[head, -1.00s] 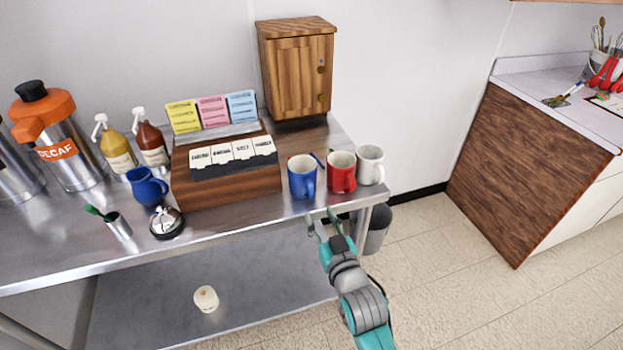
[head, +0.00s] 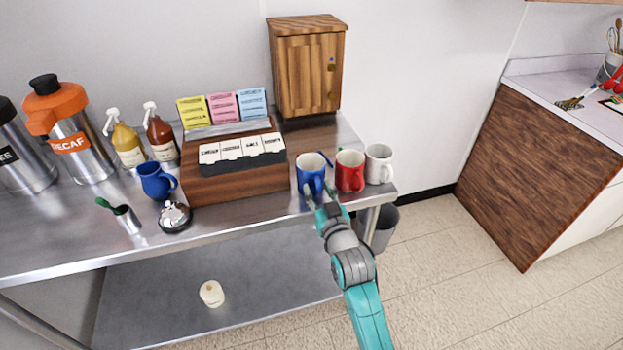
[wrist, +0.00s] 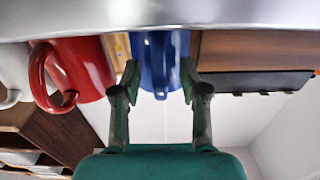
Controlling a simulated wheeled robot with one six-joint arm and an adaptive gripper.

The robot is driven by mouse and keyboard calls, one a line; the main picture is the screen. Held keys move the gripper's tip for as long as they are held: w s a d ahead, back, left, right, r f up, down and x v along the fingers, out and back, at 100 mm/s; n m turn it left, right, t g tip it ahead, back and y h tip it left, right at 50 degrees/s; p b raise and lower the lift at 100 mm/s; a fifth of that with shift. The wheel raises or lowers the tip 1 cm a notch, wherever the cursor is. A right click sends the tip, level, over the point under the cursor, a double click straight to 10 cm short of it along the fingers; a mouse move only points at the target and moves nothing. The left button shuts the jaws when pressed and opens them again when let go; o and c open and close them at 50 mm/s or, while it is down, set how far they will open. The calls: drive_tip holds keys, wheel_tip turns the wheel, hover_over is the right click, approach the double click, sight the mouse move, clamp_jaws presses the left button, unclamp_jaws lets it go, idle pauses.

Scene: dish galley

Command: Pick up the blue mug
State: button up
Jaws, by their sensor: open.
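The blue mug (head: 310,175) stands upright near the front edge of the steel counter, leftmost in a row of mugs. The red mug (head: 350,172) is close on its right, then the white mug (head: 379,165). My gripper (head: 319,190) is open at the front of the blue mug. In the wrist view, which looks inverted, the blue mug (wrist: 160,60) shows between the two spread fingers of my gripper (wrist: 159,78). The fingertips overlap the mug's sides there; I cannot tell whether they touch it. The red mug (wrist: 85,70) is left of the fingers there.
A wooden condiment box (head: 235,180) stands left of the blue mug, with a wooden cabinet (head: 307,70) behind. A blue pitcher (head: 155,181) and a bell (head: 174,216) are farther left. The floor right of the counter is clear apart from a grey bin (head: 385,228).

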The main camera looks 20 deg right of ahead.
clamp_jaws()
drive_tip(key=shift+r, duration=0.1)
